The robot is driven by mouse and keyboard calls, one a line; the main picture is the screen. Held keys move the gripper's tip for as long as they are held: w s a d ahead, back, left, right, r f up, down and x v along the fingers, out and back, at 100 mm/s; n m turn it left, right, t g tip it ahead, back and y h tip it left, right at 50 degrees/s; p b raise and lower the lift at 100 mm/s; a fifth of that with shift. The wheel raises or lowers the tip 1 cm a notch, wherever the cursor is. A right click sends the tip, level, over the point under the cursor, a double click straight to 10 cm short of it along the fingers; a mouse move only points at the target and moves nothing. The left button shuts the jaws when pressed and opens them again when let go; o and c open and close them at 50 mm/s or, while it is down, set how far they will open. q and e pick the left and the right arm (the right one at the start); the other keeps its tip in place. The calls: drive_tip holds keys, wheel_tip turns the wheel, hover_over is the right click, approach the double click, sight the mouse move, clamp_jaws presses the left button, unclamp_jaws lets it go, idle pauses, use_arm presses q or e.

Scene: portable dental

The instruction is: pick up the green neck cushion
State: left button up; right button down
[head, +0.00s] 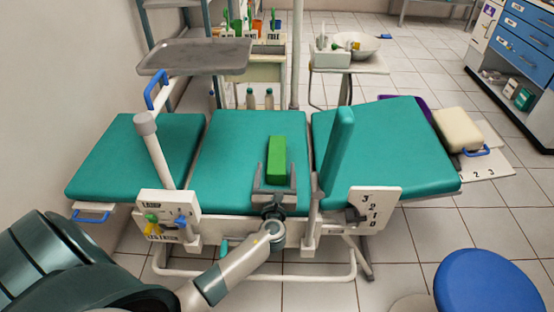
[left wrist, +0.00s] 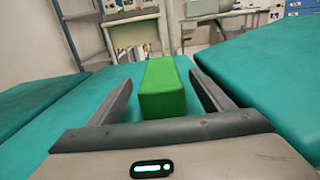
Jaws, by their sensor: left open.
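The green neck cushion (head: 277,159) is a bright green block lying on the middle teal section of the dental chair (head: 225,150). It points away from me. My left gripper (head: 275,176) is open at the near end of the cushion. In the left wrist view, the cushion (left wrist: 163,88) lies between the two spread fingers of the gripper (left wrist: 163,95), with a gap on each side. The cushion's far part extends beyond the fingertips. My right gripper is not in view.
A teal upright armrest (head: 337,140) stands right of the cushion, and a grey post (head: 152,145) stands left. A grey tray (head: 195,56) is behind the chair. A blue stool (head: 487,283) is at the front right. The seat around the cushion is clear.

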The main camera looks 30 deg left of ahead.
sight(277, 159)
use_arm(q)
drive_tip(key=shift+x, duration=2.5)
drive_tip(key=shift+r, duration=0.1)
drive_tip(key=c, duration=1.2)
